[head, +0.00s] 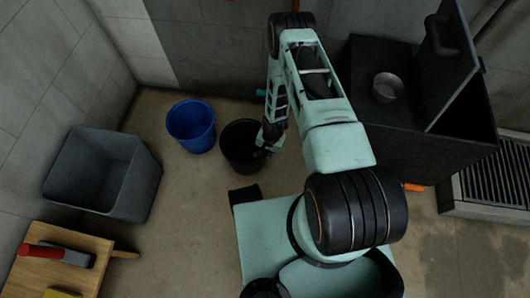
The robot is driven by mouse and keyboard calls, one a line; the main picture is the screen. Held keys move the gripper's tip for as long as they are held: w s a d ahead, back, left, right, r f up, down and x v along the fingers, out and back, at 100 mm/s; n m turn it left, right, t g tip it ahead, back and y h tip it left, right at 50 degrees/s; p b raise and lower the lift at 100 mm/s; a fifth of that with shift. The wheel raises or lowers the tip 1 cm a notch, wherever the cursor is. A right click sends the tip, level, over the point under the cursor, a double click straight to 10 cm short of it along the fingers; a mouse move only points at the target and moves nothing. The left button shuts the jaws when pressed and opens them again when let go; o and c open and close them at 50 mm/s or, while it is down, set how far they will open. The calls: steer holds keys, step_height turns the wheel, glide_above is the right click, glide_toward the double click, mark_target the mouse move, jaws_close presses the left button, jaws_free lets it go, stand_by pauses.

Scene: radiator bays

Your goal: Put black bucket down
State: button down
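The black bucket (236,146) is at the middle of the head view, close to the right of the blue bucket (191,127). It looks upright on or just above the floor; I cannot tell which. My gripper (267,142) is at the bucket's right rim, with my arm reaching down from above. The fingertips are small and dark against the bucket, so I cannot see whether they are closed on the rim.
A grey bin (103,176) stands at the left wall, above a wooden table (75,272) with a red-handled tool (55,253). A dark open box (425,145) with a metal bowl (388,87) stands at right. A slatted radiator (490,178) is at far right. Floor left of my base is clear.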

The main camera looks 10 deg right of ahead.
steer(key=c, duration=2.2)
jaws_free()
steer(key=shift+o, duration=0.2)
step_height(320, 180, up, 12)
steer(key=d+p, duration=0.1)
steer(key=p, duration=0.3)
steer(key=shift+s+p, duration=0.3)
steer(key=shift+s, duration=0.1)
steer(key=shift+w+r, duration=0.1)
steer(key=shift+r, duration=0.05)
